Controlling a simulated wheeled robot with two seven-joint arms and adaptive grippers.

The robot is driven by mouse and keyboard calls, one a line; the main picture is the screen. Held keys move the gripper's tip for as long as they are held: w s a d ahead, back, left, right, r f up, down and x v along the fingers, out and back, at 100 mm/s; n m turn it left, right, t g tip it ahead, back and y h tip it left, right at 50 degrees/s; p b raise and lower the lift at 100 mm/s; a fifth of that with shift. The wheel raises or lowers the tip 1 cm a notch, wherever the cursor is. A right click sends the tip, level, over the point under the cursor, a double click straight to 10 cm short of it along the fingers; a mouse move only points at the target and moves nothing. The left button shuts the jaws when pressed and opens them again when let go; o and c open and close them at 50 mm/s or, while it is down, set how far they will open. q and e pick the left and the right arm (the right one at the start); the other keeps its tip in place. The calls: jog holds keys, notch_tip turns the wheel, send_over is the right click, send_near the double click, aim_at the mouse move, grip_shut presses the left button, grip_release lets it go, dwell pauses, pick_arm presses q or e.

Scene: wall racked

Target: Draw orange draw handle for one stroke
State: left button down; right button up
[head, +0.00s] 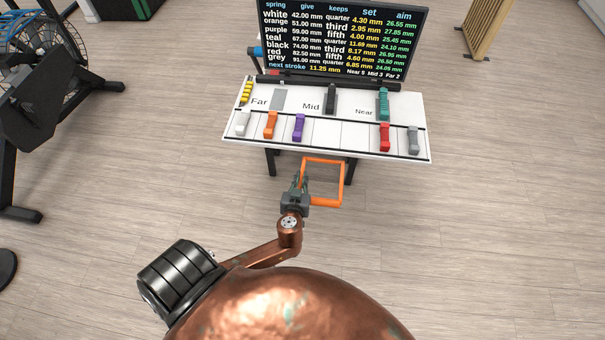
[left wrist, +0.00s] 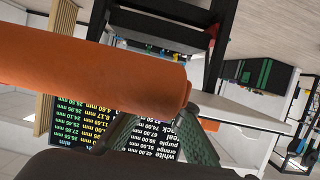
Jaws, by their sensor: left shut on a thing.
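The orange draw handle (head: 343,186) is a rectangular loop standing out from under the front edge of the white bench. My left gripper (head: 299,183) is shut on the left side of this loop. In the left wrist view the orange bar (left wrist: 90,72) fills the upper left, close to the camera, with my green fingers (left wrist: 160,132) partly hidden behind it. The exact contact between fingers and bar is hidden. My right gripper is not in view.
The white bench (head: 340,138) carries white (head: 242,123), orange (head: 270,125), purple (head: 298,127), red (head: 384,137) and grey (head: 413,139) blocks in front. Yellow (head: 246,92), black (head: 330,99) and teal (head: 383,103) pieces stand behind. A dark screen (head: 340,40) lists figures. Floor around the handle is clear.

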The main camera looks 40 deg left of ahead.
pick_arm(q)
jog(key=w+a+b, duration=0.2)
jog(key=w+a, duration=0.3)
jog(key=w, duration=0.5)
jog(key=shift+a+f, duration=0.2)
jog(key=shift+a, duration=0.2)
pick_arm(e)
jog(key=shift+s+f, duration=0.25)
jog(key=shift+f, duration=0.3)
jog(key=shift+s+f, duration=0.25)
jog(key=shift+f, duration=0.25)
pick_arm(q)
jog(key=c, duration=1.9)
grip_release()
jog(key=shift+a+r, duration=0.1)
jog(key=shift+r, duration=0.05)
jog(key=shift+c, duration=0.2)
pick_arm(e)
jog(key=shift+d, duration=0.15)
pick_arm(q)
jog(key=v, duration=1.2)
jog(key=shift+a, duration=0.1)
